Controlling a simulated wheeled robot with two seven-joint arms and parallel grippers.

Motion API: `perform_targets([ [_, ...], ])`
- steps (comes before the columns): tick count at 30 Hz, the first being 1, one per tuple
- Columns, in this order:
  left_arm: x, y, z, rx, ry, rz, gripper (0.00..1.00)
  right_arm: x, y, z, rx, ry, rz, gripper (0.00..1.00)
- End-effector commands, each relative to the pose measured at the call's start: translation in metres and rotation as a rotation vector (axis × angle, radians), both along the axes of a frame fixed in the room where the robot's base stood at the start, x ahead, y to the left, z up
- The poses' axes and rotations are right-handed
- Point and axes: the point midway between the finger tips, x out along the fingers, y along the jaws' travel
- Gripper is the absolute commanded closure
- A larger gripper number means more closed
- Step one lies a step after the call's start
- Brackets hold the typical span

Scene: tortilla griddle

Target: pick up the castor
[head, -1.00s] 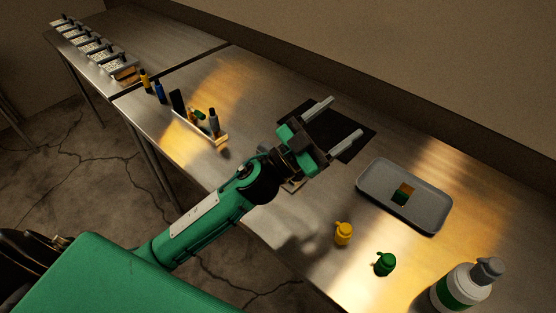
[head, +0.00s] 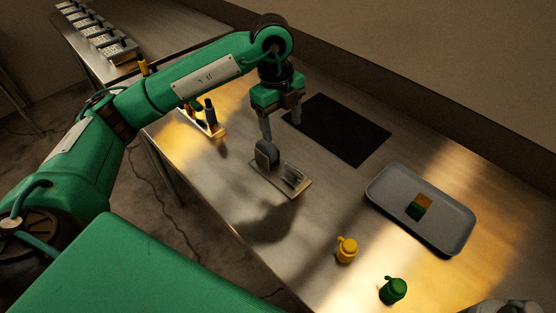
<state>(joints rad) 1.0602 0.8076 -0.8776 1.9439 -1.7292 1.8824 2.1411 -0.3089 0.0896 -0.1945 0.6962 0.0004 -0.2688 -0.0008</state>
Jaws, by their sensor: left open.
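The castor (head: 266,154) looks like a dark grey, rounded wheel-like piece. It stands upright at the left part of a small flat plate (head: 291,187) on the metal table, beside a slotted grey piece (head: 295,176). My left gripper (head: 282,131) points down above the plate, open and empty. Its left finger is just above or behind the castor's top; I cannot tell whether they touch. Its right finger hangs further right, over bare table.
A black mat (head: 345,128) lies behind the gripper. A grey tray (head: 448,237) holds an orange and green block (head: 419,207). A yellow jar (head: 346,250) and a green jar (head: 393,291) stand in front. A small rack (head: 215,131) with upright items is at left.

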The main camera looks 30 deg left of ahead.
Motion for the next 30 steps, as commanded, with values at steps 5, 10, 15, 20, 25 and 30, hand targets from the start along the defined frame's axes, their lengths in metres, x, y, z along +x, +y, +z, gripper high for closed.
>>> perform_targets([
  [5, 0.004, 0.026, 0.002, 0.109, -0.001, 0.083, 0.33, 0.0, 0.003, -0.001, 0.003, 0.0, -0.001, 0.65],
  [10, 0.003, 0.028, -0.025, 0.117, 0.002, 0.088, 0.33, -0.005, 0.008, 0.003, 0.009, 0.003, -0.003, 0.65],
  [15, 0.003, 0.027, -0.058, 0.114, 0.001, 0.086, 0.33, -0.019, 0.012, 0.004, 0.014, 0.017, -0.003, 0.65],
  [20, 0.003, 0.027, -0.075, 0.113, -0.001, 0.086, 0.33, -0.026, 0.011, 0.004, 0.012, 0.024, -0.001, 0.65],
  [25, 0.003, 0.026, -0.087, 0.112, 0.002, 0.084, 0.33, -0.025, 0.006, 0.009, 0.008, 0.022, 0.001, 0.65],
  [30, 0.003, 0.024, -0.113, 0.112, 0.002, 0.083, 0.33, -0.023, 0.002, 0.019, 0.004, 0.016, 0.002, 0.65],
])
